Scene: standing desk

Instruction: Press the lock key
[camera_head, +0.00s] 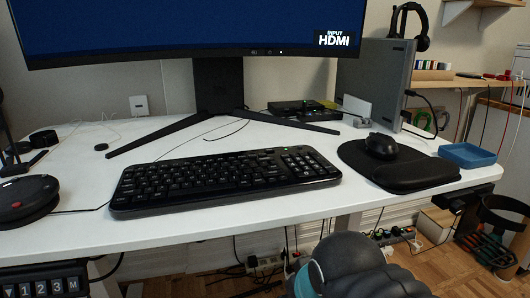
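A black keyboard (224,181) lies on the white desk near its front edge, slightly angled. Its single keys are too small to read, so I cannot pick out a lock key on it. A dark control panel (44,282) shows at the bottom left under the desk's front edge, cut by the picture's edge. It bears the marks V, 1, 2, 3 and M; no lock mark is readable on it. Part of my arm shows at the bottom, right of centre, below the desk's front edge. My gripper is not in view.
A monitor (190,28) on a stand is behind the keyboard. A mouse (381,146) on a black mat (408,174) and a blue tray (467,155) are at the right. A round black device (26,198) is at the left. The desk's front strip (250,224) is clear.

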